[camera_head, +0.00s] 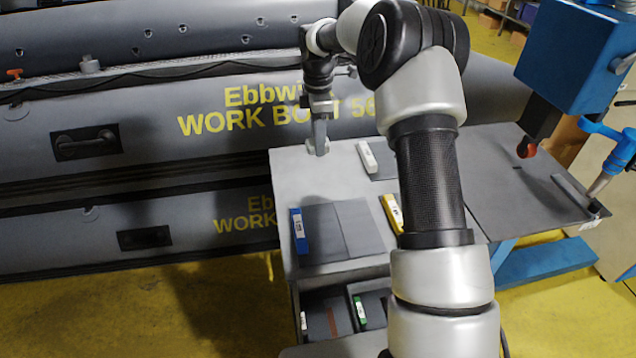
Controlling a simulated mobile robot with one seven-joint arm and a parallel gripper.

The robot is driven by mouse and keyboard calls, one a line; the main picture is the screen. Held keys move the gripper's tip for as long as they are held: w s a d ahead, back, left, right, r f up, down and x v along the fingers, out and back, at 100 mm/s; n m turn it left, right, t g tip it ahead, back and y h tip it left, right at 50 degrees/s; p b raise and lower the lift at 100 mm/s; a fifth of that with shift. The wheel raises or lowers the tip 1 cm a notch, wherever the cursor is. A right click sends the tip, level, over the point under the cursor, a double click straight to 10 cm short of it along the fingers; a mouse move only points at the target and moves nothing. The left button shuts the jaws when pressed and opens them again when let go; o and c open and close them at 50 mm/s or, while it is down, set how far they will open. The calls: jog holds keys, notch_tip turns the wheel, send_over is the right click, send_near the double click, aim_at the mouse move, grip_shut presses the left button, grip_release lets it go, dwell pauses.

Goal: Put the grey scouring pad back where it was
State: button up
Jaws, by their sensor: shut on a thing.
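My gripper (317,147) points down over the back left part of the grey worktop (300,180), in front of the grey boats. It is shut on a thin grey piece (320,130), seen nearly edge-on between the fingers; it looks like the grey scouring pad, but it is small and its full shape is hard to make out. I cannot tell whether its lower edge touches the worktop. My own arm hides part of the worktop's middle and right.
On the worktop are a blue-labelled strip (299,231) beside darker grey panels (342,229), a white strip (367,157) and a yellow strip (391,213). An open compartment below holds a green-labelled strip (360,310). A blue machine (578,55) stands at the right.

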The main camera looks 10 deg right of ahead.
aim_at(318, 178)
notch_tip(318, 178, down, 10)
jog(key=shift+w+r, duration=0.1)
dwell(0.4)
jog(key=shift+f, duration=0.2)
jog(key=o, duration=1)
jog(key=shift+c, duration=0.2)
